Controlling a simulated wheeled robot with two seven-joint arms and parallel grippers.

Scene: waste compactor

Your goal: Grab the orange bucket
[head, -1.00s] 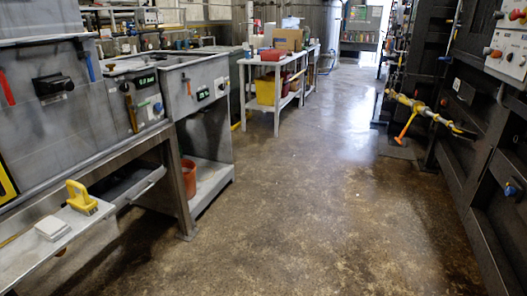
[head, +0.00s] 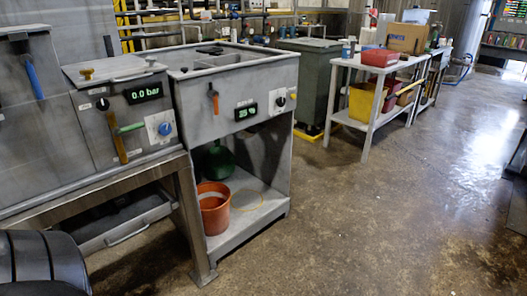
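The orange bucket (head: 214,214) stands upright on the low grey shelf (head: 262,207) under the sink-like grey unit in the head view, left of the middle. Its open rim faces up and its front is in plain sight. A dark green rounded thing (head: 219,160) is behind it, partly in shadow. A thin yellow loop lies on the shelf to its right. Neither of my grippers is in view. A dark ribbed part, probably of my own arm, shows at the bottom left corner.
The metal bench leg (head: 190,220) stands close to the bucket's left. A white table (head: 364,142) with boxes and a yellow bin (head: 361,103) is further back, beside a grey-green wheeled bin (head: 309,72). The brown floor (head: 390,230) in front and to the right is clear.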

